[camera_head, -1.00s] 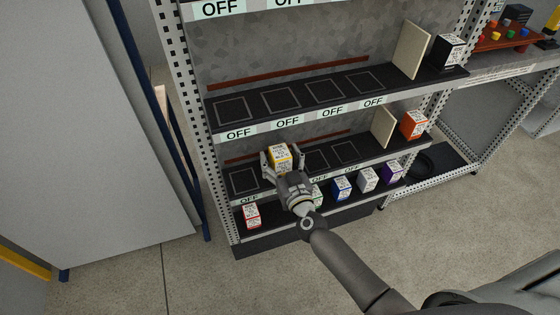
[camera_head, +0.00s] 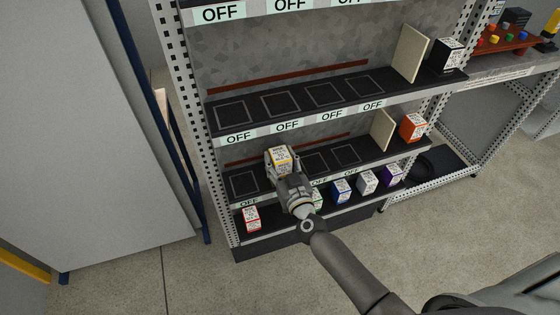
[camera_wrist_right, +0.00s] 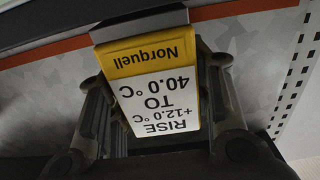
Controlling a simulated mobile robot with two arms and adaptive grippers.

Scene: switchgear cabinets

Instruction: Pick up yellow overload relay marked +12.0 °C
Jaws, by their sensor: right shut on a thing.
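The yellow overload relay (camera_head: 279,155) sits at the middle shelf level of the rack, in the second place from the left. In the right wrist view the relay (camera_wrist_right: 160,75) shows a yellow band reading "Norquell" and a white label reading "RISE +12.0 °C TO 40.0 °C", upside down. My right gripper (camera_head: 281,162) is shut on the relay, with one finger on each side of it. The fingers also flank it in the right wrist view (camera_wrist_right: 165,105). The relay's underside is hidden, so I cannot tell whether it touches the shelf. My left gripper is not in view.
The middle shelf (camera_head: 330,158) has empty marked places beside the relay. Below stand a red-and-white box (camera_head: 251,218), a blue one (camera_head: 341,190) and a purple one (camera_head: 392,174). An orange box (camera_head: 412,127) and a beige divider (camera_head: 383,130) stand at the right. The upper shelf (camera_head: 300,98) is overhead.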

